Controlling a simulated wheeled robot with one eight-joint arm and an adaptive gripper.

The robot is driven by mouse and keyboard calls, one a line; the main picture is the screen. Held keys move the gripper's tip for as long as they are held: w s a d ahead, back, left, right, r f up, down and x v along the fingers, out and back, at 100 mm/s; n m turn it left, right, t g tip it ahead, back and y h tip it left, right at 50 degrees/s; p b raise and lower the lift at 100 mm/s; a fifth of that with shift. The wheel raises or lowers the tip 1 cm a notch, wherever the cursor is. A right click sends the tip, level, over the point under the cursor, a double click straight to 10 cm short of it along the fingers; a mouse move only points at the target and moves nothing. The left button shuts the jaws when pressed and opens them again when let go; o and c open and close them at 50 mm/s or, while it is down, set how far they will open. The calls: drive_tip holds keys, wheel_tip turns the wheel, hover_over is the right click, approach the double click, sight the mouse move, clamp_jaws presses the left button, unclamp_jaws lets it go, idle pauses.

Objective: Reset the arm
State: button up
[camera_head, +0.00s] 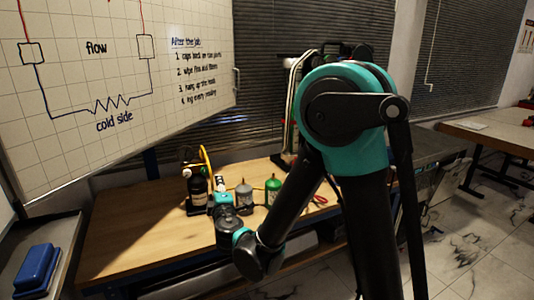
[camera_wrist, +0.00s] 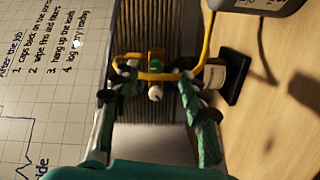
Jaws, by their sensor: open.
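My gripper (camera_wrist: 157,82) is open in the wrist view, with a finger on each side. A yellow hose (camera_wrist: 205,45) with a green fitting (camera_wrist: 156,62) and a white knob (camera_wrist: 155,93) shows between and beyond the fingertips. I cannot tell how far the tips are from the hose. In the head view my arm is bent down and reaches over the wooden bench (camera_head: 125,225). The gripper end is near a dark bottle (camera_head: 197,190) with a yellow hose, and my wrist partly hides it.
A green canister (camera_head: 272,188) and a grey canister (camera_head: 243,194) stand on the bench right of my wrist. A whiteboard (camera_head: 110,85) hangs at the left. A blue case (camera_head: 37,268) lies on a side surface. The bench's left part is clear.

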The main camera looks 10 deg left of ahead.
drive_tip(key=w+d+f+m+g+h, duration=0.1)
drive_tip(key=d+f+m+g+h, duration=0.2)
drive_tip(key=d, duration=0.8)
drive_tip(key=d+f+m+h, duration=0.1)
drive_tip(key=d+m+h, duration=0.3)
drive_tip(key=d, duration=0.6)
drive_tip(key=w+d+f+m+g+h, duration=0.15)
drive_tip(key=d+m, duration=0.35)
drive_tip(key=d, duration=0.6)
drive_tip(key=s+d+f+m+g, duration=0.4)
drive_tip(key=s+d+f, duration=0.2)
drive_tip(key=s+d, duration=0.35)
drive_tip(key=s+d+f+m+g+y, duration=0.1)
drive_tip(key=s+d+f+m+g, duration=0.1)
drive_tip(key=s, duration=0.8)
wheel_tip(320, 180, down, 2)
drive_tip(key=shift+s+f+m+g+y, duration=0.2)
drive_tip(key=shift+m+g+y, duration=0.15)
drive_tip(key=shift+m+g, duration=0.65)
